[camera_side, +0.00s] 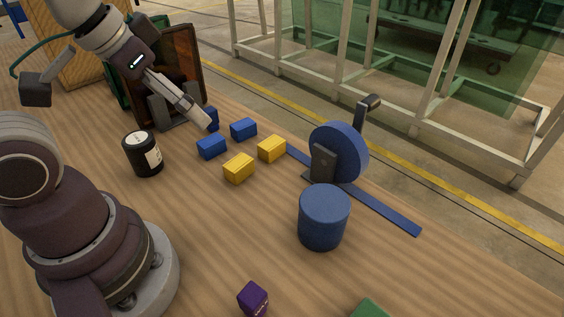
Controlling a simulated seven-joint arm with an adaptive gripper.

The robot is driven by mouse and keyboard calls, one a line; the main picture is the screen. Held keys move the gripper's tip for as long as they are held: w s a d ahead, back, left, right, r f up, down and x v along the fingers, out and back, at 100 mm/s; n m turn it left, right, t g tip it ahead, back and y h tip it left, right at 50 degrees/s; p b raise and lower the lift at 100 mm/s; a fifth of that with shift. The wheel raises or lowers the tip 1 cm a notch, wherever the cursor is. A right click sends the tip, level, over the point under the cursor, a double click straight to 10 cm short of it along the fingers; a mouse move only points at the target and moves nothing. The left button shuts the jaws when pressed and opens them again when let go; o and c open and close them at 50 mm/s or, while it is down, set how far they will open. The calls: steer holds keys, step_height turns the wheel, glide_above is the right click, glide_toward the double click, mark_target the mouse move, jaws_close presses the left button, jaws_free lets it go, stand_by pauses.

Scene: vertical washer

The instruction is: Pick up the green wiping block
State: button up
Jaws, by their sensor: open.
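A green block (369,309) is at the bottom edge of the side view, right of centre, cut off by the frame so that only its top part shows. It lies on the wooden table (200,240). My gripper (204,122) is at the upper left, far from the green block, pointing down and to the right. It is open, with no object seen in it. Its fingertips are close to a blue block (212,117) that they partly hide; whether they touch it I cannot tell.
Two more blue blocks (243,129) and two yellow blocks (239,168) stand mid-table. A black jar (142,154), blue cylinder (324,217), blue wheel with handle (343,152) and purple block (253,298) are also there. The table between purple and green blocks is clear.

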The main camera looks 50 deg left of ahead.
steer(key=n+g+h, duration=0.5)
steer(key=n+g, duration=0.1)
steer(key=n, duration=1.2)
glide_above(367, 308)
steer(key=s+a, duration=0.2)
step_height(367, 308, down, 11)
steer(key=x, duration=0.6)
steer(key=a+x, duration=0.1)
steer(key=x, duration=0.3)
steer(key=shift+w+f, duration=0.15)
steer(key=shift+w, duration=0.1)
steer(key=shift+c, duration=0.3)
steer(key=c, duration=1.1)
